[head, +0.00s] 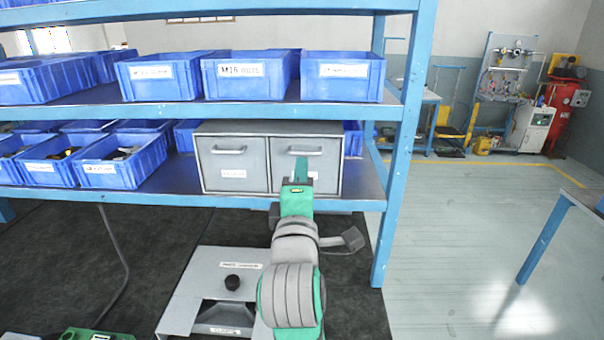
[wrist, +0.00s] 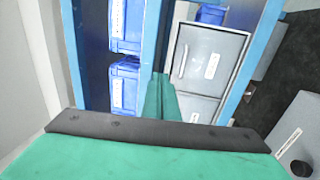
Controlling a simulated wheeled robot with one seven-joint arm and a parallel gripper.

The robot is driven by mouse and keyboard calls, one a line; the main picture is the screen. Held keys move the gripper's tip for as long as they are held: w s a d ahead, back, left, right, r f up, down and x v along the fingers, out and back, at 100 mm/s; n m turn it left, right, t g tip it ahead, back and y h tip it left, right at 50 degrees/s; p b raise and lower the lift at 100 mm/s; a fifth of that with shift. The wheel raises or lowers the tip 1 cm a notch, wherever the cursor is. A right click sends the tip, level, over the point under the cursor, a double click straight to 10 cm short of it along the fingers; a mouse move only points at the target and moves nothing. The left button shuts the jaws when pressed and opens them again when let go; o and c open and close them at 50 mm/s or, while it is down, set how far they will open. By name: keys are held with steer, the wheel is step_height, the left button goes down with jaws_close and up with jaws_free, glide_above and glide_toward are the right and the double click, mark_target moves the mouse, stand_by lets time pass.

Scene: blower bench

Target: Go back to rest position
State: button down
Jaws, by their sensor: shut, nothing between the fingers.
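My gripper (head: 301,170) is in front of the right drawer of a grey two-drawer cabinet (head: 268,128), held up on my green and grey arm. Its green fingers (wrist: 161,97) are together and empty in the wrist view. The gripper and arm hide part of the right drawer front. I cannot tell how far the fingertips are from it. The cabinet also shows, turned on its side, in the wrist view (wrist: 225,50).
A blue-framed rack (head: 404,150) holds several blue bins (head: 247,75) on its shelves. A grey box-like unit with a black knob (head: 232,283) stands low in front of the rack. Open floor (head: 450,230) lies to the right, with a blue-legged table (head: 546,238) at the edge.

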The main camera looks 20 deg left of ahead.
steer(key=s+d+f+m+g+h, duration=0.1)
steer(key=s+d+f+m, duration=0.25)
steer(key=f, duration=0.75)
steer(key=s+d+f+m+h, duration=0.1)
steer(key=s+d+f+m, duration=0.25)
steer(key=f, duration=0.75)
steer(key=s+d+f+m+g+h, duration=0.15)
steer(key=f+m, duration=0.25)
steer(key=f, duration=0.7)
steer(key=s+d+f+m, duration=0.3)
steer(key=s+f, duration=0.2)
steer(key=s, duration=0.3)
steer(key=s+d+f+m, duration=0.2)
steer(key=s+d+f, duration=0.1)
steer(key=s+f, duration=0.35)
steer(key=s+d+m+h, duration=0.1)
steer(key=s+d+m, duration=0.1)
steer(key=s, duration=0.6)
steer(key=s+d+f+m+g+h, duration=0.1)
steer(key=s+m, duration=0.2)
steer(key=s, duration=0.6)
steer(key=shift+s+d, duration=0.25)
steer(key=shift+d, duration=0.15)
steer(key=shift+f, duration=0.1)
